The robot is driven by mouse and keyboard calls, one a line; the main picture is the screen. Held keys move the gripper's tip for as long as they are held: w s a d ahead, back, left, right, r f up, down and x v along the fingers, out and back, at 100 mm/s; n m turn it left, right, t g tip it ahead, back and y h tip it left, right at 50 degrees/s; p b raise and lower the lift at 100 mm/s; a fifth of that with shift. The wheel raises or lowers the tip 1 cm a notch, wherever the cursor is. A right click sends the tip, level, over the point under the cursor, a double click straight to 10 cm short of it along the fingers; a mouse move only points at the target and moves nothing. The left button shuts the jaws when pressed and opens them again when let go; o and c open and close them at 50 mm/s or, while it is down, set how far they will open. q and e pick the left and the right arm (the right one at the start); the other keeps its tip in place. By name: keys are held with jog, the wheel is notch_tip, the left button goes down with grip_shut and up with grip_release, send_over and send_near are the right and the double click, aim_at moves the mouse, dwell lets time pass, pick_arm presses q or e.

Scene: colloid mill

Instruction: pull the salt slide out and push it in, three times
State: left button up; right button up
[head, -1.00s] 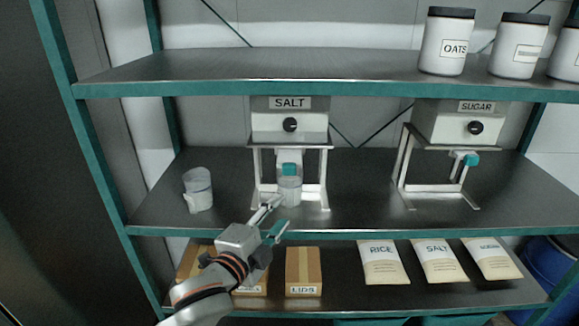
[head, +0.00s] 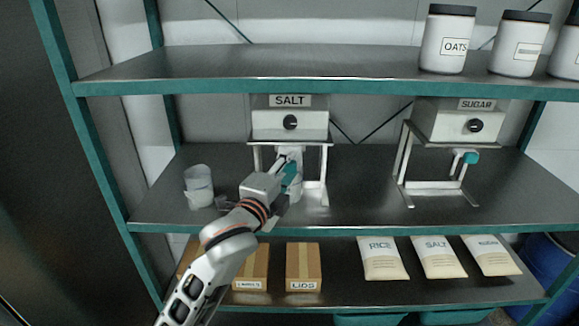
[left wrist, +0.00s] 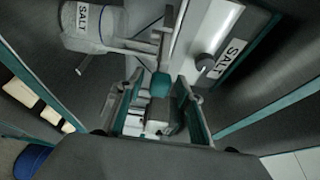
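The salt dispenser (head: 267,123), a grey box with a black knob and a SALT label, stands on the middle shelf; it also shows in the left wrist view (left wrist: 212,62). The teal handle of its slide (left wrist: 160,84) shows in the left wrist view; in the head view my gripper mostly hides it. My left gripper (head: 288,167) is at the front of the dispenser, below its box. In the left wrist view its fingers (left wrist: 157,96) are apart, with the handle between or just beyond the tips; contact is unclear. My right gripper is not in view.
Another cup (head: 198,187) stands to the left. The sugar dispenser (head: 460,125) is at the right. The upper shelf edge (head: 200,88) runs above; boxes and bags lie below.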

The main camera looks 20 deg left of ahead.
aim_at(290, 139)
pick_arm(q)
grip_shut()
jog(key=shift+w+a, duration=0.25)
jog(key=shift+w, duration=0.55)
jog(key=shift+w+a, duration=0.2)
jog(key=shift+w, duration=0.55)
jog(key=shift+w+a, duration=0.25)
jog(key=shift+w, duration=0.55)
jog(key=shift+s, duration=0.1)
grip_release()
jog(key=shift+s, duration=0.1)
